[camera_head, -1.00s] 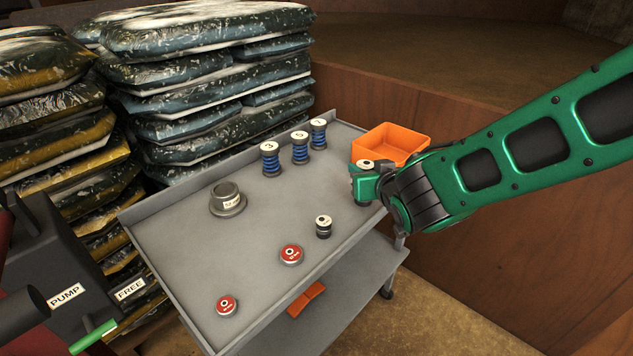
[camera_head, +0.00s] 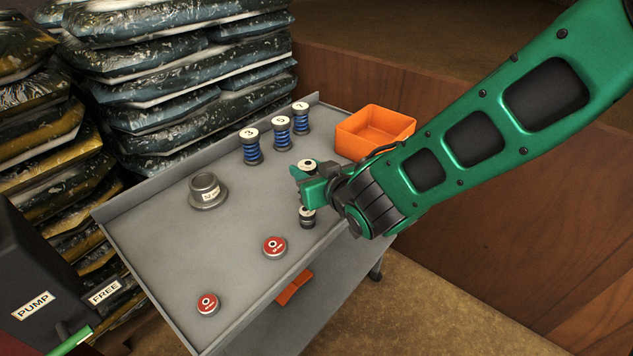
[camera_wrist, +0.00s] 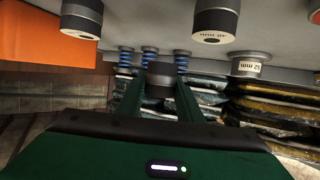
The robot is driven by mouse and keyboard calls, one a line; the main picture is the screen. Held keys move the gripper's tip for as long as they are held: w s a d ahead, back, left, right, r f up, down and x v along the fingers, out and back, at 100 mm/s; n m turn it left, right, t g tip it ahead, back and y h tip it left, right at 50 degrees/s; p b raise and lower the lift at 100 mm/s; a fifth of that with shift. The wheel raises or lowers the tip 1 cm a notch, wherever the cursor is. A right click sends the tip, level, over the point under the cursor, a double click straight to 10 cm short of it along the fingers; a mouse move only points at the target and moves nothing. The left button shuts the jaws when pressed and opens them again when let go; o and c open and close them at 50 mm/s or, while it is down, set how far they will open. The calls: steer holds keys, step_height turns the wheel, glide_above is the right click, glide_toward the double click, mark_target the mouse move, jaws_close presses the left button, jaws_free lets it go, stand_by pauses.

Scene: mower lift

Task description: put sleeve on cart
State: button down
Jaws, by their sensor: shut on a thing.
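In the wrist view the held sleeve (camera_wrist: 160,75) sits between my two fingers (camera_wrist: 160,88). A similar dark sleeve (camera_head: 307,217) with a pale top stands upright on the cart, just below my gripper in the picture. I cannot tell the gap between the held sleeve and the cart top.
Several blue springs with pale caps (camera_head: 252,148) stand along the cart's back. A grey flanged part (camera_head: 207,192) stands left, two red-topped discs (camera_head: 274,247) nearer the front. An orange bin (camera_head: 373,133) is at the back right. Stacked bags (camera_head: 180,80) rise behind.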

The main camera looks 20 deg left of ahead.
steer(key=w+d+f, duration=0.2)
steer(key=w, duration=0.1)
steer(key=shift+w+d+f, duration=0.15)
steer(key=shift+w+f, duration=0.05)
steer(key=shift+w, duration=0.1)
steer(key=shift+f, duration=2.05)
steer(key=c, duration=1.2)
jaws_free()
steer(key=shift+f, duration=0.1)
